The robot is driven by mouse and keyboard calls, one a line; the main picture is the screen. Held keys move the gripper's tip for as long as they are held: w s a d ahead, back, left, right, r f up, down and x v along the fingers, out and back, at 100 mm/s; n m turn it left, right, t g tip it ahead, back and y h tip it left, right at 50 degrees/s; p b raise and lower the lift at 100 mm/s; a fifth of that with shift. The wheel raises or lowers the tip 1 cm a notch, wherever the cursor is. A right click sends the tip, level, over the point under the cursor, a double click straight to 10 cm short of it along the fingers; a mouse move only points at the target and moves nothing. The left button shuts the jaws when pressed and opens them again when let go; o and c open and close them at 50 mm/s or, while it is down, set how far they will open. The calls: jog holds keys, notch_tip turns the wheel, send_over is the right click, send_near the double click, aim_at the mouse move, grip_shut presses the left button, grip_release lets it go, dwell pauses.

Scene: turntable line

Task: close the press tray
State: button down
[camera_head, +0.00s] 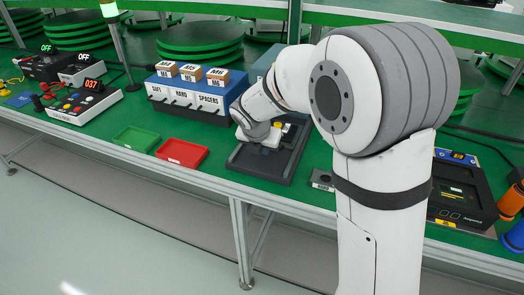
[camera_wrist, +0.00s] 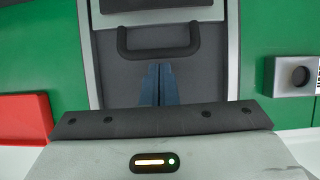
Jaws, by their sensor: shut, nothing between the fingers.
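The press tray (camera_head: 250,160) is a dark, flat, rimmed tray lying toward the front of the green bench in the head view, partly covered by my arm. In the wrist view a dark grey surface with light grey side edges (camera_wrist: 233,60) lies below my gripper, with a black U-shaped handle (camera_wrist: 158,53) across it. My gripper (camera_wrist: 157,68) is shut and empty; its two blue-grey fingers lie together, their tips just short of the handle bar in the picture. I cannot tell whether they touch it. In the head view my arm hides the fingertips.
A red tray (camera_head: 182,153) and a green tray (camera_head: 136,140) lie to the left. A blue bin unit (camera_head: 190,98) with labelled blocks stands behind them. A small grey block with a round hole (camera_wrist: 295,76) lies to the right. A dark device (camera_head: 462,190) stands farther right.

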jog(key=shift+w+d+r+p, duration=0.15)
jog(key=shift+w+r+p, duration=0.1)
jog(key=shift+p, duration=0.1)
jog(key=shift+w+d+f+p, duration=0.1)
jog(key=shift+w+d+p, duration=0.1)
jog(key=shift+w+p, duration=0.35)
jog(key=shift+w+d+p, duration=0.25)
jog(key=shift+w+p, duration=0.05)
jog(key=shift+w, duration=0.4)
jog(key=shift+w+d+f+p, duration=0.1)
jog(key=shift+w+d+p, duration=0.1)
jog(key=shift+w+p, duration=0.35)
jog(key=shift+w+r, duration=0.1)
